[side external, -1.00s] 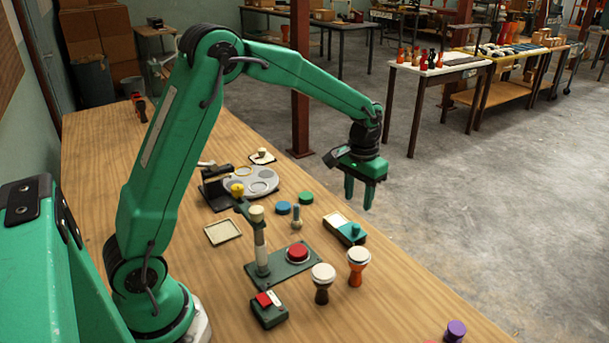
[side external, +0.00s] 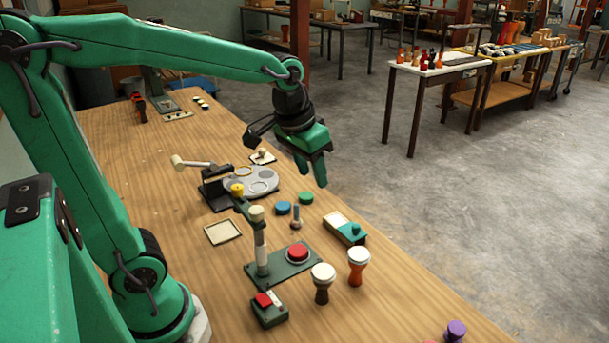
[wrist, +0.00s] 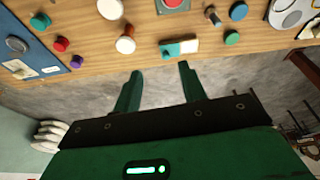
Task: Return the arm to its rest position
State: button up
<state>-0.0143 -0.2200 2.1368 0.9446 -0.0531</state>
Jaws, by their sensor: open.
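My gripper (side external: 311,172) hangs in the air near the far long edge of the wooden table (side external: 130,190) in the side external view, with its fingers pointing down. In the wrist view my gripper (wrist: 157,75) shows two green fingers spread apart with nothing between them. Two goblet drums, one orange (side external: 358,267) and one dark (side external: 322,283), both with white heads, stand upright on the table well clear of my gripper.
A grey disc fixture (side external: 262,186), a stand with a red button (side external: 298,253), a green-and-white block (side external: 346,229), a black box with a red top (side external: 268,310) and a square tray (side external: 222,231) occupy the table. Open floor (side external: 440,220) lies beyond its edge.

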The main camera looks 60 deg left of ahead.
jog(key=s+t, duration=0.2)
jog(key=s, duration=0.9)
jog(key=shift+s+d+m, duration=0.25)
jog(key=shift+m, duration=0.15)
